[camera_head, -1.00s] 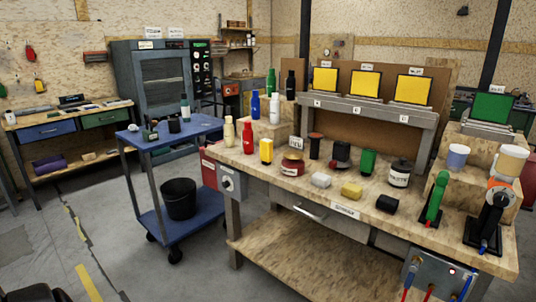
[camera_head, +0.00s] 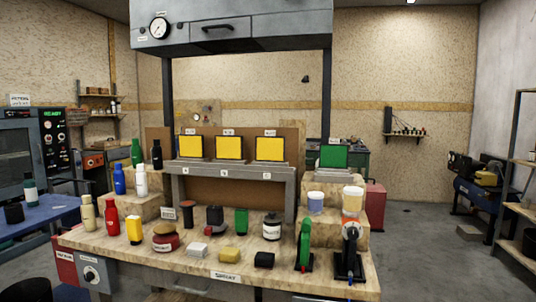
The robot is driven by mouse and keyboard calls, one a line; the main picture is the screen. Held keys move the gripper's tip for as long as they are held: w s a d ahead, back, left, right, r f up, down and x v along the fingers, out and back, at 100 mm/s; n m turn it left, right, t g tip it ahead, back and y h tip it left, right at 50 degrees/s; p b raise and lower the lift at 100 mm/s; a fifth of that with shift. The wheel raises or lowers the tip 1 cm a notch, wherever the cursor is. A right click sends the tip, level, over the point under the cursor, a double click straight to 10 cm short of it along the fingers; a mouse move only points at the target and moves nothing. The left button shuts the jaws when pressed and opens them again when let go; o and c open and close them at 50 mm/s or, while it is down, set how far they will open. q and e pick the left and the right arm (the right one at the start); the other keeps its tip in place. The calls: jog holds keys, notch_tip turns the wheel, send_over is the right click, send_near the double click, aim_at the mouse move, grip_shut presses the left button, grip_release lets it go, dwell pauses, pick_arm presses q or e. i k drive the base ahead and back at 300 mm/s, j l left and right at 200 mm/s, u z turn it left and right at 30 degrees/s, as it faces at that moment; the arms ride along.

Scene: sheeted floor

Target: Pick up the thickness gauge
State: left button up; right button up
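I cannot pick out a thickness gauge for certain among the small items on the wooden workbench (camera_head: 130,258). A green upright tool (camera_head: 304,245) stands on a dark base at the bench's front right. A black tool with a white-and-orange cup (camera_head: 353,202) stands on a base to its right. A dark block-shaped item with red at its foot (camera_head: 215,217) stands mid-bench. None of these can be named as the gauge from this view. Neither of my grippers shows.
A grey hood (camera_head: 270,25) with a round dial (camera_head: 159,28) hangs above. A blue cart (camera_head: 45,210) stands left. Open floor (camera_head: 415,240) lies right.

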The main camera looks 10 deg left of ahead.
aim_at(134, 227)
jog(key=i+j+u, duration=0.5)
jog(key=u, duration=0.2)
jog(key=i+j+u, duration=0.15)
jog(key=i+u, duration=0.25)
jog(key=k, duration=0.1)
